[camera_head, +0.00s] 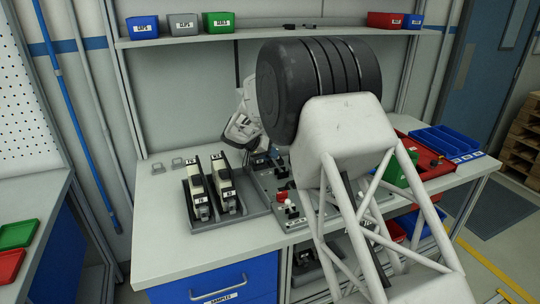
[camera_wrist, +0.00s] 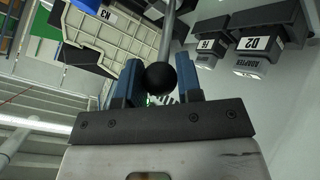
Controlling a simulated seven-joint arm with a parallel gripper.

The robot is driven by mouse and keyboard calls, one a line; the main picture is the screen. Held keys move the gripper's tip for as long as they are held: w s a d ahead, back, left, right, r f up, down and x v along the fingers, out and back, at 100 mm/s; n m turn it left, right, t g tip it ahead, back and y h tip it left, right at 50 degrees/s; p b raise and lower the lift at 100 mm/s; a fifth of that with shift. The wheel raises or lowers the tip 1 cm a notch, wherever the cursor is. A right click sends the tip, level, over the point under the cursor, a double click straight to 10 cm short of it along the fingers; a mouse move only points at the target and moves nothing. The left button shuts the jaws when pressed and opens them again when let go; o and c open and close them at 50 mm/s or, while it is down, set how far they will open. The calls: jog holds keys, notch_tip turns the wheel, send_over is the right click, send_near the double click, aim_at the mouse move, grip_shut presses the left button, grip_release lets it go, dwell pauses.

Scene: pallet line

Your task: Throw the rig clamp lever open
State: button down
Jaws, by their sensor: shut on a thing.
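In the wrist view, my gripper (camera_wrist: 158,72) has its two blue-padded jaws on either side of a black ball knob (camera_wrist: 160,78) and is shut on it. A grey metal lever rod (camera_wrist: 168,32) runs from the knob to the top of the picture. In the head view, my gripper (camera_head: 262,158) is partly hidden behind my arm, over the back of the grey rig (camera_head: 265,187). The knob and its rod cannot be made out there. The clamp's foot is hidden, so its exact state cannot be told.
A dark tray (camera_head: 228,214) with two labelled black-and-cream units stands left of the rig. A red tray (camera_head: 424,140), a green bin (camera_head: 403,168) and a blue bin (camera_head: 447,141) stand at right. The bench's left front (camera_head: 160,245) is clear. A shelf (camera_head: 300,33) runs above.

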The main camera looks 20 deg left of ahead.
jog(key=c, duration=0.8)
grip_release()
jog(key=shift+f, duration=0.1)
jog(key=shift+s, duration=0.1)
jog(key=shift+v, duration=3.95)
jog(key=shift+d, duration=0.1)
